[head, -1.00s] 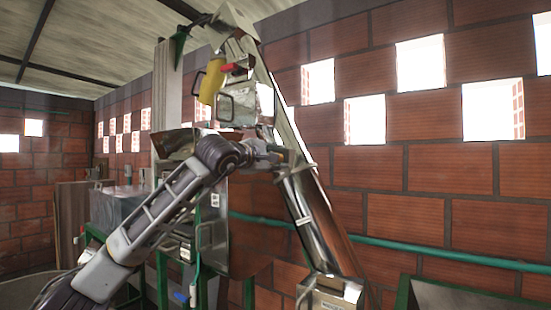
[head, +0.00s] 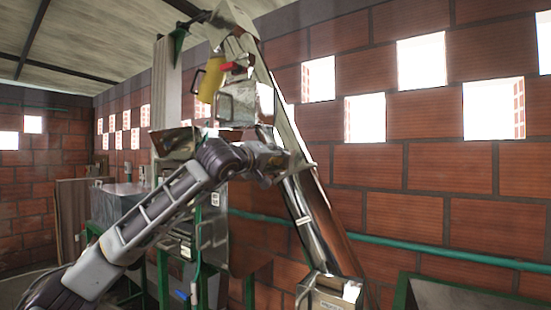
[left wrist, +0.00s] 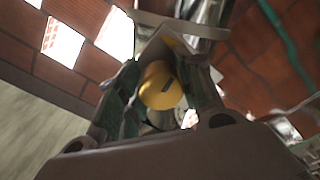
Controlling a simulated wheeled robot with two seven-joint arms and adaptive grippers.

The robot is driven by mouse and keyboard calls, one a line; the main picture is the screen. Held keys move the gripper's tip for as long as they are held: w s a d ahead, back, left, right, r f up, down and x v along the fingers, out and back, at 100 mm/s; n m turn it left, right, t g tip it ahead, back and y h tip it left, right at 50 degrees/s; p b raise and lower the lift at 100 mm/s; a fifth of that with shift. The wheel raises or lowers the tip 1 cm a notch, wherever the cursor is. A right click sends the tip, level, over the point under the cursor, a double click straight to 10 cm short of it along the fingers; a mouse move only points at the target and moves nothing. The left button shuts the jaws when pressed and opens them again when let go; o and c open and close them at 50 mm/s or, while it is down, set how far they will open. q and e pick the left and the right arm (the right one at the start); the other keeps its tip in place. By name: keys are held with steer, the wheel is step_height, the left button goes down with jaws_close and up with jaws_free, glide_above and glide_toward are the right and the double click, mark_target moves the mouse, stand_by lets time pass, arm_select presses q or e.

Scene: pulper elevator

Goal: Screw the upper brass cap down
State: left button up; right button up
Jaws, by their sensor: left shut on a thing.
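In the head view my left gripper (head: 292,162) is at the side of the shiny metal elevator chute (head: 303,212). The cap cannot be made out there, being hidden by the gripper. The threads and the seat of the cap are not visible. My right gripper is not in view.
A yellow cylinder (head: 211,80) with a red part (head: 233,67) hangs near the elevator top. A green pipe (head: 400,248) runs along the brick wall (head: 430,170). A green-framed bin (head: 470,292) stands at lower right. Metal boxes stand behind my arm.

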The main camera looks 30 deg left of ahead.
arm_select(q)
steer(key=m+p, duration=0.1)
steer(key=m, duration=0.4)
steer(key=shift+f, duration=0.2)
steer(key=shift+f+m+p, duration=0.1)
steer(key=shift+m+p, duration=0.4)
steer(key=shift+m, duration=1.3)
steer(key=o, duration=1)
steer(key=shift+o, duration=0.2)
steer(key=shift+a, duration=0.1)
steer(key=shift+s+a+r, duration=0.1)
steer(key=shift+s+r, duration=0.1)
steer(key=shift+s, duration=0.5)
steer(key=s+a, duration=0.1)
steer(key=s, duration=0.9)
steer(key=shift+s+f, duration=0.15)
steer(key=shift+s, duration=0.1)
